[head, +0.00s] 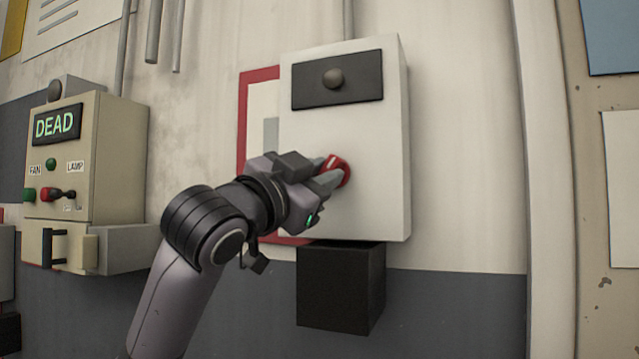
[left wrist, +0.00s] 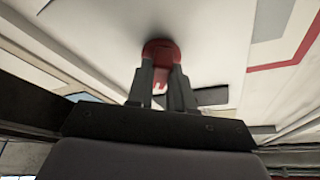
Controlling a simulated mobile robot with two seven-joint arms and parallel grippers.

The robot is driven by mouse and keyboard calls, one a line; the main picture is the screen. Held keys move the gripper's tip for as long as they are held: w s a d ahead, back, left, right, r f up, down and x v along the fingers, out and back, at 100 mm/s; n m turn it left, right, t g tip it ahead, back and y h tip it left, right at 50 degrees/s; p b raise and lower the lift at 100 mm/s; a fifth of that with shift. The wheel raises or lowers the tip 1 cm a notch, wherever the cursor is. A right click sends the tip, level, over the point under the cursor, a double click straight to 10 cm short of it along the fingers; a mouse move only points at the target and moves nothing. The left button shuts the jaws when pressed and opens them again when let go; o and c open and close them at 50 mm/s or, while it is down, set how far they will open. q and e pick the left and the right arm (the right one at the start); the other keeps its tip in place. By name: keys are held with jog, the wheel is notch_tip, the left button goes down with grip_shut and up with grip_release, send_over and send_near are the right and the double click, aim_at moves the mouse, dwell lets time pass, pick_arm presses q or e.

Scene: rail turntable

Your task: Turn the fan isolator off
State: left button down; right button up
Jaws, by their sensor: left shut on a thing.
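A pale wall box (head: 375,110) carries a red rotary knob (head: 343,172) on its front, low and near the middle. My left gripper (head: 328,172) is at the box front, shut on the red knob. In the left wrist view the two fingers stand on either side of the red knob (left wrist: 160,50), against the pale face. The fingers hide part of the knob, so its exact angle is hard to tell. My right gripper is in neither view.
A dark plate (head: 337,80) with a round button sits above the knob. A black box (head: 341,290) is below. At left, a beige panel (head: 108,150) shows a lit "DEAD" display (head: 58,124), "FAN" and "LAMP" labels and a red-handled switch (head: 52,194). A pale post (head: 545,120) stands at right.

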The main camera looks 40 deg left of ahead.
pick_arm(q)
jog(key=shift+w+d+f+n+y+b, duration=0.1)
jog(key=shift+n+y+b, duration=0.2)
jog(key=shift+n+y, duration=0.95)
jog(key=shift+s+d+f+n+y+b, duration=0.1)
jog(key=shift+n+y+b, duration=0.25)
jog(key=shift+n, duration=1.75)
jog(key=shift+w+d+n+y+b, duration=0.1)
jog(key=shift+n+y+b, duration=0.15)
jog(key=shift+n+y, duration=1.05)
jog(key=shift+n, duration=0.55)
jog(key=c, duration=1)
grip_release()
jog(key=b+v, duration=0.1)
jog(key=v, duration=0.6)
jog(key=shift+b, duration=0.4)
